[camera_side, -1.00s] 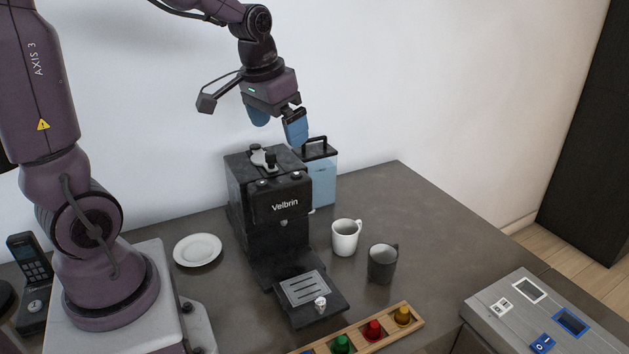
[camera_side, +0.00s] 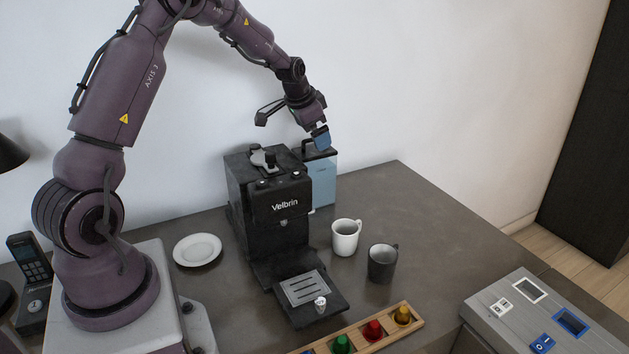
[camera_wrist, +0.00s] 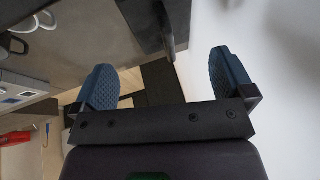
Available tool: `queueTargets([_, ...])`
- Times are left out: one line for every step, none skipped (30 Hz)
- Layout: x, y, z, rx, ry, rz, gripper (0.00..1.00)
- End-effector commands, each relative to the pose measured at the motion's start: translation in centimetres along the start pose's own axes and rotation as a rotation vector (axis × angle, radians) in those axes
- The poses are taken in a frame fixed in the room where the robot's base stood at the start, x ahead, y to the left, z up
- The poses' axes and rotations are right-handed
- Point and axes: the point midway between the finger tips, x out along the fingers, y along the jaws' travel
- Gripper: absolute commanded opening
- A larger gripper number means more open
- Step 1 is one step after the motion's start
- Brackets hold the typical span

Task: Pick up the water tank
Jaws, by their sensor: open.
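The water tank (camera_side: 322,182) is a light blue box with a black lid, standing upright behind the right side of the black coffee machine (camera_side: 270,215). My gripper (camera_side: 320,138) is right above the tank's lid in the side view and partly hides its handle. In the wrist view my gripper (camera_wrist: 165,78) has its two blue pads wide apart with nothing held. A dark shape, which looks like the tank's lid and handle (camera_wrist: 168,35), shows near the top between the pads. I cannot tell whether the pads touch the tank.
A white mug (camera_side: 345,238) and a dark grey mug (camera_side: 381,264) stand right of the machine. A white plate (camera_side: 197,250) lies to its left. A wooden capsule rack (camera_side: 385,335) is in front, and a grey switch panel (camera_side: 520,310) is at right. The counter's back right is clear.

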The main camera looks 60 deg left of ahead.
Motion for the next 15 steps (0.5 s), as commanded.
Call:
queueTargets([0.6, 0.0, 0.0, 0.0, -0.002, 0.001, 1.0])
queueTargets([0.8, 0.0, 0.0, 0.0, -0.002, 0.001, 1.0])
queueTargets([1.0, 0.0, 0.0, 0.0, -0.001, 0.001, 1.0])
queueTargets([1.2, 0.0, 0.0, 0.0, -0.001, 0.0, 1.0])
queueTargets([1.3, 0.0, 0.0, 0.0, -0.001, 0.0, 1.0])
queueTargets([1.7, 0.0, 0.0, 0.0, -0.001, 0.001, 1.0])
queueTargets([2.0, 0.0, 0.0, 0.0, -0.002, 0.001, 1.0])
queueTargets([2.4, -0.1, -0.1, 0.0, -0.002, 0.001, 1.0])
queueTargets([3.1, -0.1, -0.1, 0.0, -0.002, 0.001, 1.0])
queueTargets([3.5, -0.2, -0.2, 0.0, -0.002, 0.001, 1.0])
queueTargets([4.1, -0.2, -0.2, -0.001, -0.003, 0.002, 1.0])
queueTargets([4.6, -0.3, -0.3, -0.001, -0.002, 0.001, 1.0])
queueTargets([5.1, -0.3, -0.3, -0.001, -0.003, 0.002, 1.0])
queueTargets([5.4, -0.3, -0.3, -0.001, -0.002, 0.001, 1.0])
queueTargets([5.8, -0.3, -0.3, -0.001, -0.002, 0.001, 1.0])
